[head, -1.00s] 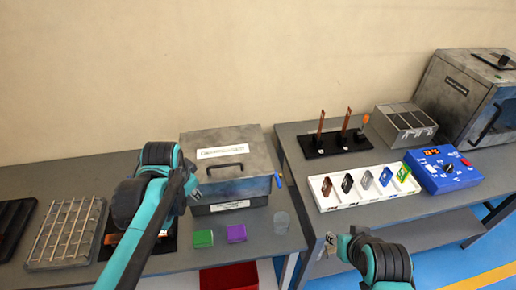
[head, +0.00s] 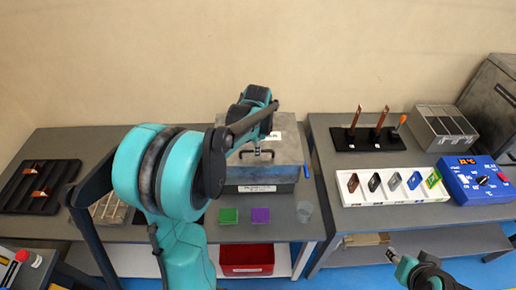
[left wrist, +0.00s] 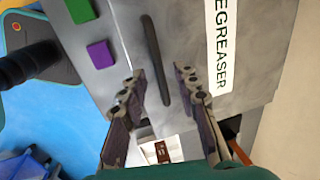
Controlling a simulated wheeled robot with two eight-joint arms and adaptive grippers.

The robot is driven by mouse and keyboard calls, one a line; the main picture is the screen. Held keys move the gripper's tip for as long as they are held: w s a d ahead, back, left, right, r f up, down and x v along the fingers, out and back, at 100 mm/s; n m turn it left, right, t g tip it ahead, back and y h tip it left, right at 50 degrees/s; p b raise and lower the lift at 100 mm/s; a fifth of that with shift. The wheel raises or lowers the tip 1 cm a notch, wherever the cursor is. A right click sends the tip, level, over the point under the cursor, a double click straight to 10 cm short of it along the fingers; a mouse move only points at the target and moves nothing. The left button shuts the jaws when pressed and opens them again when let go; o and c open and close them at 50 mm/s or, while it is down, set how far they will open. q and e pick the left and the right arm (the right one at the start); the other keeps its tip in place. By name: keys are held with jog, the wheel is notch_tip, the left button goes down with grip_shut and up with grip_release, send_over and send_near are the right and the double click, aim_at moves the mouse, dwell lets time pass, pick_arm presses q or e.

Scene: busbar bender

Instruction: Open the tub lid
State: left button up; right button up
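The tub (head: 282,160) is a grey metal box with a lid, standing at the back of the left table. Its lid (left wrist: 197,35) carries a white label reading DEGREASER and a black bar handle (left wrist: 154,50). My left gripper (left wrist: 160,78) is over the lid with its fingers apart, one on each side of the handle. In the head view my left gripper (head: 257,146) is at the handle, and my arm hides the lid's left part. I cannot tell whether the fingers touch the handle. My right gripper (head: 393,257) is low at the right, its fingers too small to read.
A red bin (head: 246,258) is below. The right table holds a white tray (head: 395,199) and a blue control box (head: 476,181).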

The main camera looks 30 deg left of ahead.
pick_arm(q)
jog(key=shift+f, duration=0.4)
grip_shut()
jog(key=shift+r, duration=0.1)
